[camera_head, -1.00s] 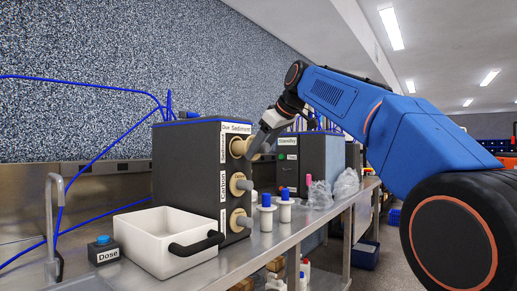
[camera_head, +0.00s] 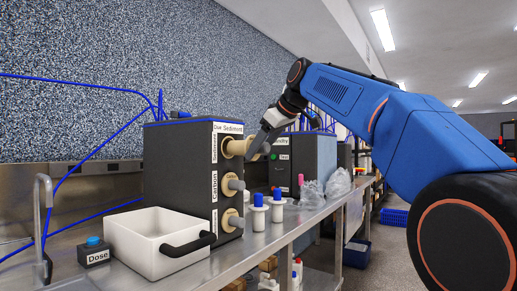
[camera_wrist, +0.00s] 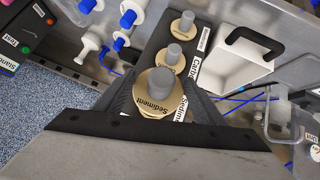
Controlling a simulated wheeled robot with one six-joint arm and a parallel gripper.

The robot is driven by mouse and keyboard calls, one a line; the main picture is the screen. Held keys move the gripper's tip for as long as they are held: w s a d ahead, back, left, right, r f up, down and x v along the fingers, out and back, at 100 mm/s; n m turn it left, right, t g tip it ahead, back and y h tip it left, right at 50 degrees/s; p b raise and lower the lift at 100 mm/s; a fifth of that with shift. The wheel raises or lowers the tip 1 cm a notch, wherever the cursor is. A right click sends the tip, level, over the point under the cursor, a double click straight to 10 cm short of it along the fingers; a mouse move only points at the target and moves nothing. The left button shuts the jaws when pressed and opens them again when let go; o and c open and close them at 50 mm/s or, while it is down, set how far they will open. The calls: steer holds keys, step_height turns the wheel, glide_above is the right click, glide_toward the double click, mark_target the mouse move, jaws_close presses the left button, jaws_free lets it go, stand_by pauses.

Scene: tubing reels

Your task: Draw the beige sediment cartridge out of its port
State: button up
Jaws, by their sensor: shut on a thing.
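The beige sediment cartridge (camera_head: 240,147) sticks out of the top port of the dark filter box (camera_head: 177,185). Its outer end is at my gripper (camera_head: 266,141); its inner end still lines up with the port ring, and I cannot tell how much is inside. In the wrist view, the cartridge (camera_wrist: 153,108) shows its "Sediment" label and grey knob, with the fingers of my gripper (camera_wrist: 160,105) on both sides. My gripper is shut on it.
Two more beige cartridges, carbon (camera_head: 230,184) and a lower one (camera_head: 231,220), sit below. A white bin (camera_head: 130,247) with a black handle stands in front left. White-and-blue bottles (camera_head: 258,215) and a dark Standby unit (camera_head: 300,165) stand to the right.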

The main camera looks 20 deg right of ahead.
steer(key=shift+s+d, duration=0.6)
steer(key=shift+s, duration=0.25)
steer(key=shift+r, duration=0.1)
steer(key=shift+r, duration=3.9)
steer(key=shift+s+d, duration=0.1)
